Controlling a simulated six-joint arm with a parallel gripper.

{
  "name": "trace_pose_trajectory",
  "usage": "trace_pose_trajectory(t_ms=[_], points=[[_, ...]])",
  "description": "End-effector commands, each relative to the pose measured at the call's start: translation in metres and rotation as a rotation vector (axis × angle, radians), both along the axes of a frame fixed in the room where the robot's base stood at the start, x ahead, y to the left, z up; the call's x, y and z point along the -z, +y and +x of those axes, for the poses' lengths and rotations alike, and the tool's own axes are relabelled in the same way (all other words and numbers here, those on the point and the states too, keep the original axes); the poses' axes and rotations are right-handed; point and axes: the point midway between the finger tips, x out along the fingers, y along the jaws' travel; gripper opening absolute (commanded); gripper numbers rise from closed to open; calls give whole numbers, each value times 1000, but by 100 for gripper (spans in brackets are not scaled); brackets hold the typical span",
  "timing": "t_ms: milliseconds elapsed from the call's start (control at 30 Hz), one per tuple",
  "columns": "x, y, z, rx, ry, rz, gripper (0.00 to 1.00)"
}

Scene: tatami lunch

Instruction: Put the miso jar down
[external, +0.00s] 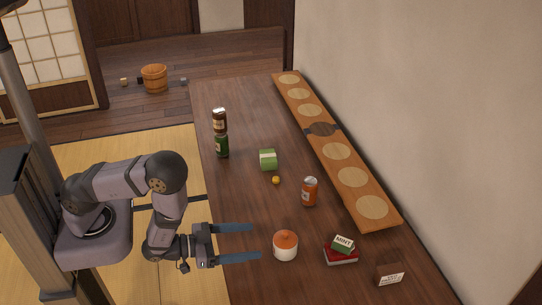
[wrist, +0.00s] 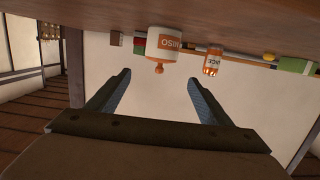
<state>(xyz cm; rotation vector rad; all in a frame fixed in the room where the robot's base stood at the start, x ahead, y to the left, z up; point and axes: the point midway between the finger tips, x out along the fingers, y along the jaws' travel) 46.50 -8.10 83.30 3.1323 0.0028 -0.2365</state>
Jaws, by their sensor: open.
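The miso jar (external: 286,252), white with an orange lid, stands upright on the brown table (external: 245,195) near its front. In the wrist view, which is upside down, the miso jar (wrist: 163,46) shows its lettering and knobbed lid beyond my fingertips. My gripper (external: 254,242) is open and empty, its two blue fingers pointing at the jar from the left. In the wrist view my gripper (wrist: 159,77) has a clear gap between its fingers, and the jar appears apart from them.
Farther back are a green box (external: 268,160), an orange ball (external: 276,180) and a long board (external: 357,197) with pale circles.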

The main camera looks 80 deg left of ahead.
Motion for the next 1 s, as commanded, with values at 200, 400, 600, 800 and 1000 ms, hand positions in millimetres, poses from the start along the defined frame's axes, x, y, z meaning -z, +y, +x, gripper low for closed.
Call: trace_pose_trajectory(t_ms=[200,400,600,800,1000], points=[[-1,0,-4,-1,0,2,73],[2,3,1,-13,34,-12,73],[16,11,12,-54,190,-59,73],[29,15,12,-71,438,-113,73],[29,19,-10,-50,693,-133,73]])
